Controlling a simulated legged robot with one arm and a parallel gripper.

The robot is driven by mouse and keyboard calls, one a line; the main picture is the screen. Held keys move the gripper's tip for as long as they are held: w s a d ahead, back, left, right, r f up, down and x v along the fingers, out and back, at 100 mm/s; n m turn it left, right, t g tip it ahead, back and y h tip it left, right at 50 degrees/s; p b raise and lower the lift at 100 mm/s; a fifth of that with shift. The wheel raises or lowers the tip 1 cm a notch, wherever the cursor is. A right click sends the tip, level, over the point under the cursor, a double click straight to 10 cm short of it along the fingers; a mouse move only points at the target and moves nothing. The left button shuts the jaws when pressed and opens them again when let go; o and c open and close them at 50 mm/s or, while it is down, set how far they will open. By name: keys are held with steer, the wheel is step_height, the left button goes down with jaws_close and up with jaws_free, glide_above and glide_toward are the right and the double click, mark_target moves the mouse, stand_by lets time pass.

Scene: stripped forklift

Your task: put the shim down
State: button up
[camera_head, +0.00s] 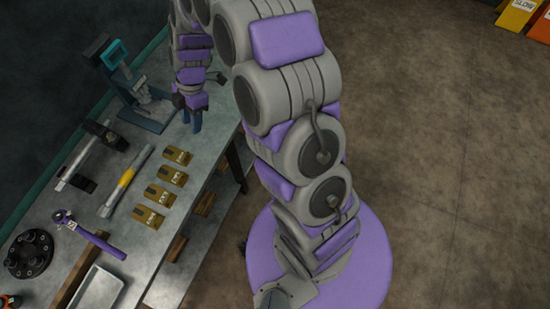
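Several small brass-coloured tagged pieces, which look like shims, lie in a slanting row on the grey metal bench (205,179). The farthest shim (178,156) is closest to my gripper, and the nearest shim (148,217) is at the other end of the row. My gripper (192,122) points down over the bench, beyond the far end of the row. Its fingertips look close together, but they are small and dark here. I cannot see whether a shim is between them or whether they touch the bench.
A blue-green stand (145,108) is just left of my gripper. A yellow-banded rod (126,180), a dark-ended tool (88,155), a purple-handled tool (95,237), a black flanged disc (29,254) and a pale tray (97,289) lie along the bench. Open floor (440,170) is on the right.

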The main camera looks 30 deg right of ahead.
steer(key=s+d+r+m+h, duration=0.2)
steer(key=s+d+r+m, duration=0.2)
steer(key=s+r+m, duration=0.75)
steer(key=s+d+r+m, duration=0.1)
steer(key=s+d+m, duration=0.1)
steer(key=s, duration=0.4)
steer(key=s+d+r+m+h, duration=0.1)
steer(key=s+m, duration=0.3)
steer(key=s, duration=0.3)
steer(key=s+d+r+m, duration=0.2)
steer(key=s+m, duration=0.1)
steer(key=s, duration=0.3)
steer(key=shift+s+d+h, duration=0.35)
steer(key=shift+s+h, duration=0.05)
